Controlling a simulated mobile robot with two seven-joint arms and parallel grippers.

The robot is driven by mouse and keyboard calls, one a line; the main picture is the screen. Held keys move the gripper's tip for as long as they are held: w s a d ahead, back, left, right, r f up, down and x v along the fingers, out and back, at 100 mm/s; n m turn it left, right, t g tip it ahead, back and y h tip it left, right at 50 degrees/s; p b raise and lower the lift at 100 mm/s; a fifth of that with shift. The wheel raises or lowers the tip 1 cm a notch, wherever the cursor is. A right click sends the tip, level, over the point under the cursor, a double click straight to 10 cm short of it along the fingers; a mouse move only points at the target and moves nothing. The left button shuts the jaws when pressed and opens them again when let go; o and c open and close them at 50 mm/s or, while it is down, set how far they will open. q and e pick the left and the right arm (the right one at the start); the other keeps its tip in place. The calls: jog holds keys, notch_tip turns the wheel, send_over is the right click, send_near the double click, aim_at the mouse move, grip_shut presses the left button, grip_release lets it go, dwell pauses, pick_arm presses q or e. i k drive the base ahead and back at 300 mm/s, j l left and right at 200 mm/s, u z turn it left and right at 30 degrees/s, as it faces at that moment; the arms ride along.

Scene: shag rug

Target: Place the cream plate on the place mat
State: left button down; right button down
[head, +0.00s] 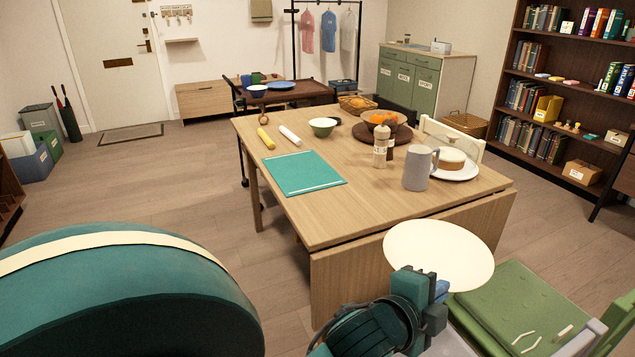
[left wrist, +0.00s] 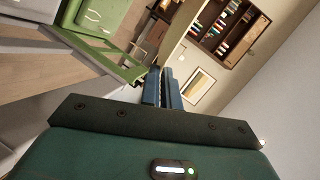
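The cream plate (head: 440,252) is held in the air in front of the table's near right edge in the head view. My left gripper (head: 436,290) is at its lower edge and appears shut on the rim. In the left wrist view the fingers (left wrist: 163,84) are close together, with the plate (left wrist: 175,35) seen nearly edge-on beyond them. The place mat (head: 290,174) is a teal rectangle with a pale stripe, lying bare on the table's near left part, left of and beyond the plate. My right gripper is not in view.
Yellow and white rolls lie behind the mat. A green chair (head: 515,305) stands right.

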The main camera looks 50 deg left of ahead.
aim_at(294, 172)
jog(key=k+j, duration=0.5)
jog(key=j, duration=0.45)
jog(key=k+j+u, duration=0.1)
jog(key=j, duration=0.4)
jog(key=i+j+u, duration=0.1)
jog(key=i+j, duration=0.45)
jog(key=j, duration=0.2)
jog(key=i, duration=0.25)
